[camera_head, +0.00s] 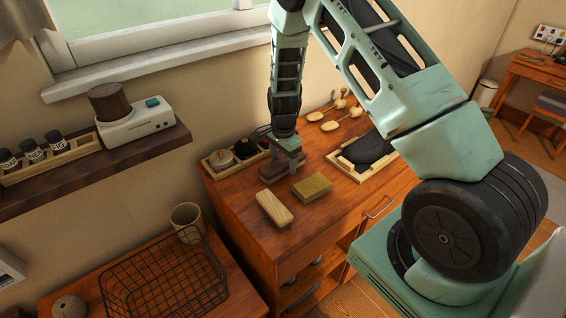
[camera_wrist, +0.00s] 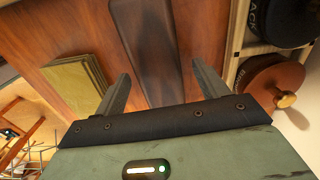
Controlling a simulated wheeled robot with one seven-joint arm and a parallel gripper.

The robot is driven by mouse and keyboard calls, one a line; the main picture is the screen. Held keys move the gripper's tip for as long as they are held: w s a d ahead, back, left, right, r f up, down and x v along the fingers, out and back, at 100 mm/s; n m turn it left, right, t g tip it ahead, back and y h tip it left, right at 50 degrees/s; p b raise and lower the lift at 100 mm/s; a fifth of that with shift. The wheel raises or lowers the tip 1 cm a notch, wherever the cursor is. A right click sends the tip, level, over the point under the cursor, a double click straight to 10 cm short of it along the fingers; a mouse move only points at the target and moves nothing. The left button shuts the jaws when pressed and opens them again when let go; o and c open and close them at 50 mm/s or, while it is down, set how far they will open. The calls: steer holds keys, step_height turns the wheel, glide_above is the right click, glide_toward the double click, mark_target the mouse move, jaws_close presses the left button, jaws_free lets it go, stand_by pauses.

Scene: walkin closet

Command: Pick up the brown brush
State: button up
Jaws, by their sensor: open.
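The brown brush (camera_wrist: 150,35) shows in the wrist view as a long, dark brown block lying flat on the wooden cabinet top. In the head view, a dark brown part of it (camera_head: 270,172) shows beside and below my gripper (camera_head: 291,165). My gripper (camera_wrist: 161,70) is open, with one finger to each side of the near part of the brush in the wrist view. The fingers do not appear to touch it. How high the fingertips are is hard to tell. The brush's near end is hidden behind my gripper body.
An olive block (camera_head: 312,186) and a light wooden brush (camera_head: 273,209) lie nearby on the cabinet top (camera_head: 235,205). A tray with round containers (camera_head: 221,159) stands behind, near the wall. A framed dark pad (camera_head: 366,153) lies right. A wire basket (camera_head: 165,280) stands lower left.

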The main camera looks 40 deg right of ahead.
steer(key=shift+f, duration=0.85)
steer(key=shift+c, duration=0.3)
steer(key=c, duration=1)
